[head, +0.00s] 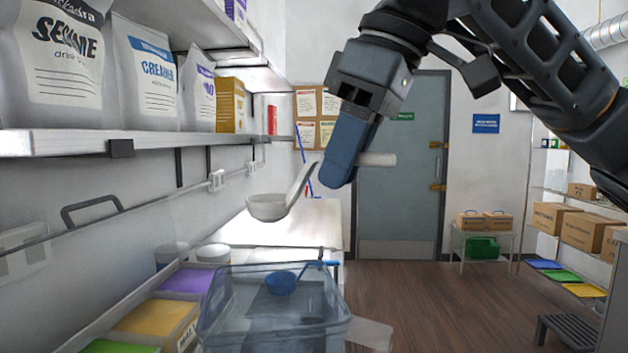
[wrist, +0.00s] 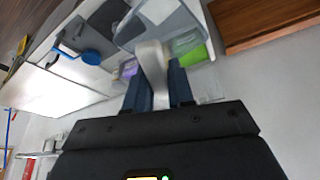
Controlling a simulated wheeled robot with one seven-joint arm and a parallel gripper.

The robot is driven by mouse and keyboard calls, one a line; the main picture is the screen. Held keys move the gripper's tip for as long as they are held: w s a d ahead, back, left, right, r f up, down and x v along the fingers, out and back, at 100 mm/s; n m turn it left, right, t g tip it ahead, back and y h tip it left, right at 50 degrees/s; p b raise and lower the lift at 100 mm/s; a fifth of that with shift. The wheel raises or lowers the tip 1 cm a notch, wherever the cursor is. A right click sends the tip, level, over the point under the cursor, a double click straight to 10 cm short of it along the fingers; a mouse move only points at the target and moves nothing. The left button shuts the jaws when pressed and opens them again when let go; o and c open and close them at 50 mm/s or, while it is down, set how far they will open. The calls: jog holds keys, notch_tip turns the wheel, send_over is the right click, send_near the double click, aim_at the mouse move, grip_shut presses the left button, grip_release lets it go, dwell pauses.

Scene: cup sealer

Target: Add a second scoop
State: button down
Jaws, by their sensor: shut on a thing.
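My gripper (head: 341,178) is shut on the handle of a pale scoop and holds it up in the air in the head view. The scoop's bowl (head: 268,207) hangs to the left of the gripper, above and behind a clear bin; I cannot tell whether it holds anything. In the wrist view my blue fingers (wrist: 158,88) close on the pale handle (wrist: 154,66).
Tubs with purple (head: 184,281), orange (head: 150,317) and green (head: 120,347) contents stand left of the clear bin. A shelf (head: 60,143) with bags overhangs the left side. A white counter (head: 300,225) lies behind; open floor (head: 450,300) is to the right.

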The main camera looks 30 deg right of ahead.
jog(key=shift+s+d+r+p, duration=0.65)
jog(key=shift+s+r+p, duration=0.05)
jog(key=shift+s, duration=0.2)
jog(key=shift+s+d+r+p, duration=0.6)
jog(key=shift+s+r+p, duration=0.1)
jog(key=shift+s, duration=0.15)
jog(key=shift+s+d+r, duration=0.1)
jog(key=shift+s+d, duration=0.1)
jog(key=shift+s, duration=0.1)
